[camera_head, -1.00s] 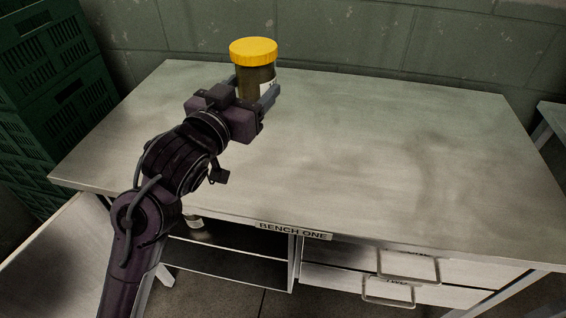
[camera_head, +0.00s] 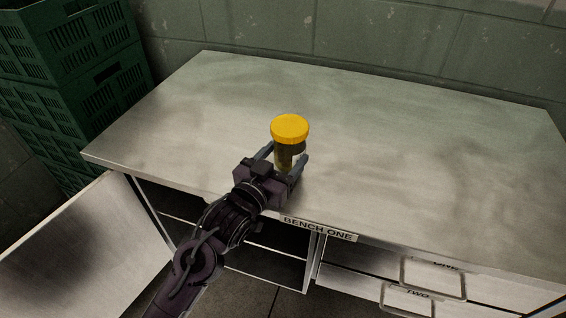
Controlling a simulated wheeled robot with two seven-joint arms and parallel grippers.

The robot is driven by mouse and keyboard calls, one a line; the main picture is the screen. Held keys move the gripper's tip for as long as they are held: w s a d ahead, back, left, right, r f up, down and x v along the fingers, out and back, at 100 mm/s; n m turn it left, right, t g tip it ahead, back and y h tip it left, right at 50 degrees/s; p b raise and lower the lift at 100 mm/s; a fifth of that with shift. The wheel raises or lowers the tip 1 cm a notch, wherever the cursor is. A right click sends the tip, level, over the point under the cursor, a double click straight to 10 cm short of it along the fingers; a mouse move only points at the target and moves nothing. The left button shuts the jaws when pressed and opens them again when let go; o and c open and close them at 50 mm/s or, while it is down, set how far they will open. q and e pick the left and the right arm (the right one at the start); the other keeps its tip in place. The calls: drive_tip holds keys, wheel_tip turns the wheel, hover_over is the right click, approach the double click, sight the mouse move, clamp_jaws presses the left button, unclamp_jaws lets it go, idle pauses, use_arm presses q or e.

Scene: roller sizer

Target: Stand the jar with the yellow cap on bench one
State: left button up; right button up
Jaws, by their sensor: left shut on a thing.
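The jar with the yellow cap (camera_head: 290,130) is upright between the fingers of my left gripper (camera_head: 285,163). The gripper is shut on the jar's dark body, below the cap. The jar is over the front middle part of bench one (camera_head: 400,160), whose front edge carries the label "BENCH ONE". I cannot tell whether the jar's base touches the bench top; the gripper hides its lower part. My right gripper is not in view.
The bench top around the jar is clear. Stacked green crates (camera_head: 75,75) stand at the left, by the green block wall. Another pale surface (camera_head: 85,245) is at the lower left. Drawers with handles (camera_head: 433,277) and an open shelf are under the bench front.

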use_arm(q)
drive_tip(key=shift+f, duration=0.9)
drive_tip(key=o, duration=1.2)
drive_tip(key=shift+f, duration=0.1)
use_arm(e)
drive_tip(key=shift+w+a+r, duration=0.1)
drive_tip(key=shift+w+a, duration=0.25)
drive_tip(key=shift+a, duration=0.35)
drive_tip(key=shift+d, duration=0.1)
